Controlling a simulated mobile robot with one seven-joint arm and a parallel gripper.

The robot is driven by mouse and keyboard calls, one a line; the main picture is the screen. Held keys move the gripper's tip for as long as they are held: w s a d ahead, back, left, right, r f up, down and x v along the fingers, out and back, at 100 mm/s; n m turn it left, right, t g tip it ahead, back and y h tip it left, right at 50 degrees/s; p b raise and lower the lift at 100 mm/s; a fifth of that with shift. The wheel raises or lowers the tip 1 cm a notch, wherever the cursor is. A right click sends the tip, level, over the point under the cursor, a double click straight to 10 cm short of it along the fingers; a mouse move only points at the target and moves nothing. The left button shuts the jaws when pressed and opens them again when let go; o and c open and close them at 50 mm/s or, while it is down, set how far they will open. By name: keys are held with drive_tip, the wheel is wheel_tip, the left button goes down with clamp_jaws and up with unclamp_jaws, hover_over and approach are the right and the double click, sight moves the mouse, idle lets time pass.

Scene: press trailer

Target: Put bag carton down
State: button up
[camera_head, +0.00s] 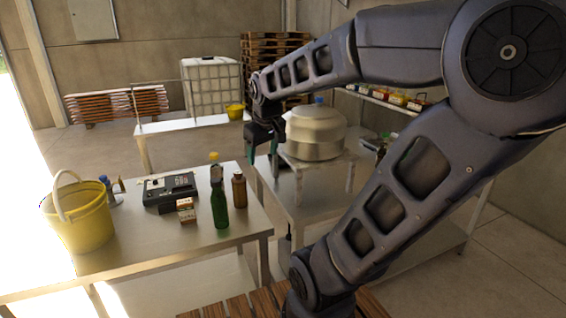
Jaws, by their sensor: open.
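Two small brown-and-white cartons, one at the back (185,203) and one in front (187,216), lie close together on the near left metal table (120,262). I cannot tell which of them, if either, is the bag carton. My gripper (263,163) is open, with its teal-lined fingers pointing down. It hangs past the right end of that table, in front of the large metal vessel (314,135) in the picture. I see no carton between the fingers. Part of the gripper is dark and small, so its exact height is unclear.
On the near table stand a yellow bucket (78,215), a black device (169,190), a green bottle (219,200) and a brown bottle (239,190). The table's front middle is clear. Another table (185,125) and a caged white tank (212,85) stand behind.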

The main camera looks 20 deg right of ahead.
drive_tip(key=s+d+m+t, duration=0.1)
drive_tip(key=s+d+m, duration=0.2)
drive_tip(key=s, duration=0.4)
drive_tip(key=shift+s+d+f+m, duration=0.15)
drive_tip(key=shift+s+f+m, duration=0.1)
drive_tip(key=shift+m, duration=0.15)
